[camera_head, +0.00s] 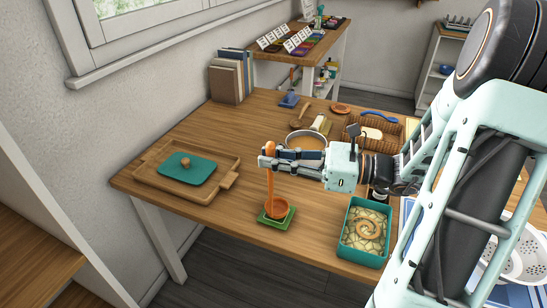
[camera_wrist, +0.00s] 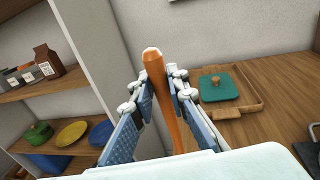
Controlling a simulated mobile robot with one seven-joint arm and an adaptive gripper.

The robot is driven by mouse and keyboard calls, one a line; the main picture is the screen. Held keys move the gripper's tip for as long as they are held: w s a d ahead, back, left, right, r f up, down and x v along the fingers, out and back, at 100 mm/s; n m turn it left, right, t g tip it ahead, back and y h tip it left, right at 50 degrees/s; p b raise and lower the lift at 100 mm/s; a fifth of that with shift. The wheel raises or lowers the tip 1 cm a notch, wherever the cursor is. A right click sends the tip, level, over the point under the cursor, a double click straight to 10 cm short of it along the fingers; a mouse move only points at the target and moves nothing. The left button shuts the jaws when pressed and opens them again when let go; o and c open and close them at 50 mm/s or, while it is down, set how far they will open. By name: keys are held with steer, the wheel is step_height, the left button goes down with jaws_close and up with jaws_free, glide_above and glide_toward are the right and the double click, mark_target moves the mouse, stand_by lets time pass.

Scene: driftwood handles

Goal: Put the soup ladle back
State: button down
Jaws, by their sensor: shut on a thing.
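The orange soup ladle (camera_head: 270,190) hangs upright with its bowl low, at or just over a small square green rest (camera_head: 272,222) near the table's front edge. I cannot tell whether the bowl touches the rest. My gripper (camera_head: 268,161) is shut on the upper part of the ladle's handle. In the wrist view the handle (camera_wrist: 160,85) runs between the two fingers of my gripper (camera_wrist: 161,82), with its pale end sticking up. The bowl is out of the wrist view.
A round pot (camera_head: 306,138) stands behind my gripper. A teal dish with a spiral food (camera_head: 352,252) is to the right of the rest. A wooden tray (camera_head: 160,186) with a teal lid (camera_head: 188,172) lies left. Table between tray and rest is clear.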

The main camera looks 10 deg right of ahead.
steer(key=c, duration=1.9)
jaws_free()
steer(key=shift+f, duration=0.1)
steer(key=v, duration=0.6)
steer(key=p+v, duration=0.1)
steer(key=v, duration=0.5)
steer(key=shift+r, duration=0.25)
steer(key=shift+a, duration=0.1)
